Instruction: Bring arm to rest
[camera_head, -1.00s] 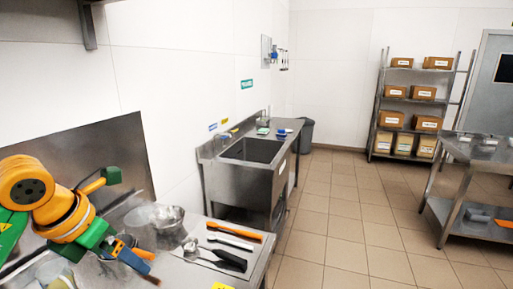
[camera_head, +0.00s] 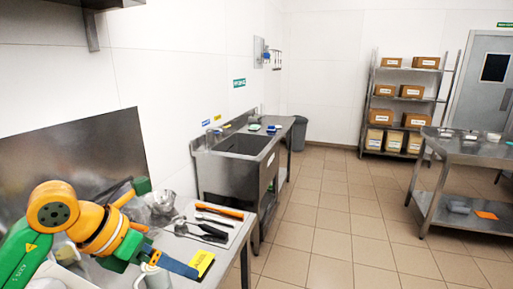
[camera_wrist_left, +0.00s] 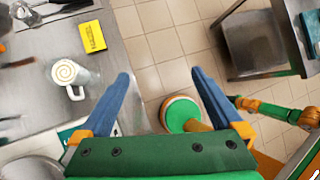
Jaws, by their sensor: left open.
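My left arm comes in from the left in the head view. Its gripper (camera_head: 180,266) is over the front part of the steel counter (camera_head: 224,249). In the left wrist view the two blue fingers of the left gripper (camera_wrist_left: 160,75) stand wide apart with nothing between them, and tiled floor shows beyond. A white mug with a swirl on top (camera_wrist_left: 68,74) stands on the counter, left of the fingers and apart from them. My right gripper cannot be made out in either view.
A sink unit (camera_head: 238,160) stands beyond. A steel table (camera_head: 463,150) is at right; the floor between is clear.

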